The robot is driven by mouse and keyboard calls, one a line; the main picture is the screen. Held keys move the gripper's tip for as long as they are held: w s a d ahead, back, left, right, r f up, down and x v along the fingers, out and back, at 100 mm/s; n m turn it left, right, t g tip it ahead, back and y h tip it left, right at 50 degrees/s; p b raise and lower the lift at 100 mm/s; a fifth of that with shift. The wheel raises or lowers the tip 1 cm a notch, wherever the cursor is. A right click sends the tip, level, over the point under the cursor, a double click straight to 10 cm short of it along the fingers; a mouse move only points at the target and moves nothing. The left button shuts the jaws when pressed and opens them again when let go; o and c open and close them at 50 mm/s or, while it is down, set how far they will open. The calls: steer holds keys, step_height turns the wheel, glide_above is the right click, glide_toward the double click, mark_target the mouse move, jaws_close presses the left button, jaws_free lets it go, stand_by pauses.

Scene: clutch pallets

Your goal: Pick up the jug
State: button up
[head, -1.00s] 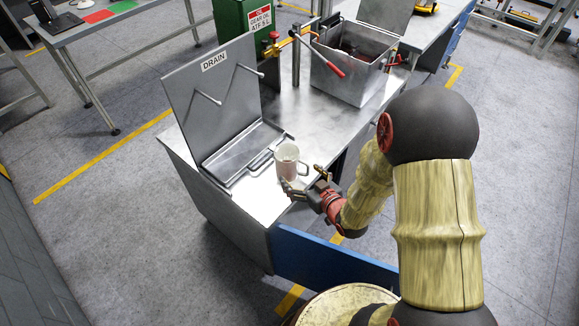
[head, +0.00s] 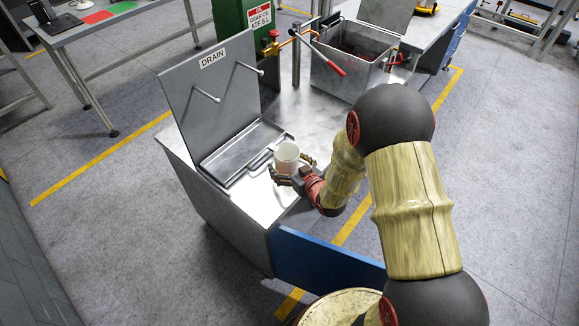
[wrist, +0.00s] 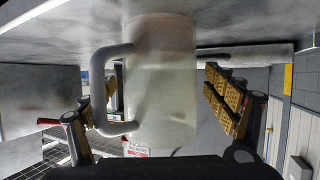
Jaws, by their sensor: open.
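The jug (head: 286,157) is a pale translucent cup with a side handle. It stands on the metal bench top (head: 305,115), beside the drain tray. In the wrist view the jug (wrist: 165,85) fills the middle, with its handle to the left. My gripper (head: 290,175) is open around the jug. In the wrist view its fingers (wrist: 160,103) are spread, one on each side of the jug, with a gap at the right finger. The left finger is partly hidden behind the handle, so I cannot tell whether it touches.
The drain tray (head: 222,174) with its raised lid (head: 207,92) stands just left of the jug. A metal box (head: 345,78) and a red-handled valve (head: 328,62) stand behind it. The bench top between them is clear.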

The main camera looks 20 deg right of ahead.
steer(key=shift+c, duration=0.6)
steer(key=c, duration=1.1)
steer(key=shift+c, duration=0.6)
steer(key=shift+r, duration=0.1)
steer(key=shift+r, duration=0.3)
steer(key=c, duration=0.5)
steer(key=shift+r+p, duration=0.35)
steer(key=shift+r, duration=0.2)
steer(key=s+d+r+p, duration=0.5)
steer(key=s+r, duration=0.6)
steer(key=s, duration=0.2)
steer(key=shift+p, duration=0.4)
